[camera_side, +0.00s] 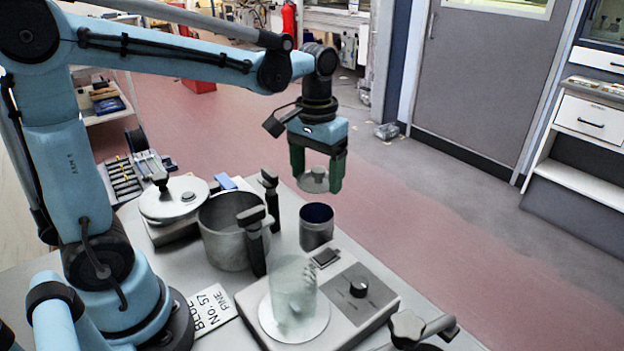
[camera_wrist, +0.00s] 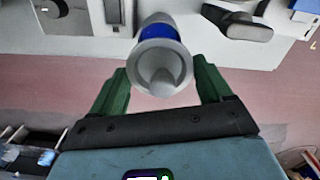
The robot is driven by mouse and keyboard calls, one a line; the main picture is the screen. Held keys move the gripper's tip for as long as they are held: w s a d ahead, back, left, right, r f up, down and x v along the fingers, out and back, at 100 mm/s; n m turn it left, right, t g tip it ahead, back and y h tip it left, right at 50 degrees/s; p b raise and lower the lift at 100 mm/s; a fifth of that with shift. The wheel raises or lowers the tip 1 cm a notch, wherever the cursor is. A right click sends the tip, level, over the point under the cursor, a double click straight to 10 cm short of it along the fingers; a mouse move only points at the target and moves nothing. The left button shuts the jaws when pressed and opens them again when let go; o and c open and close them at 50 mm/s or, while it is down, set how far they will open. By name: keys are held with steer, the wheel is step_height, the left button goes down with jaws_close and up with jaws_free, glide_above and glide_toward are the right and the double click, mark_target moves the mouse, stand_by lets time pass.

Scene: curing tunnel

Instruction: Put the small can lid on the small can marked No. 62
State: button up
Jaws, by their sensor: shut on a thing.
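The small can lid (camera_side: 314,182), a pale grey disc with a knob, is between the green fingers of my gripper (camera_side: 317,179). My gripper is shut on it and holds it in the air. The small can (camera_side: 316,232) stands upright on the bench, open at the top with a blue inside; the lid is above it and apart. No number can be read on the can. In the wrist view the lid (camera_wrist: 172,84) is between the fingertips (camera_wrist: 160,85) and overlaps the can (camera_wrist: 157,28), hiding part of its blue opening.
A large grey pot (camera_side: 222,245) with upright dark handles stands left of the can. A large round lid (camera_side: 165,205) lies farther left. In front, a glass beaker (camera_side: 293,285) stands on a stirrer with a knob (camera_side: 358,287). A card (camera_side: 212,311) reads No. 57.

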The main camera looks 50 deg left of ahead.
steer(key=shift+f, duration=2.8)
steer(key=shift+f, duration=0.6)
steer(key=o, duration=0.9)
steer(key=shift+o, duration=0.2)
steer(key=shift+r, duration=0.1)
steer(key=shift+r, duration=3.45)
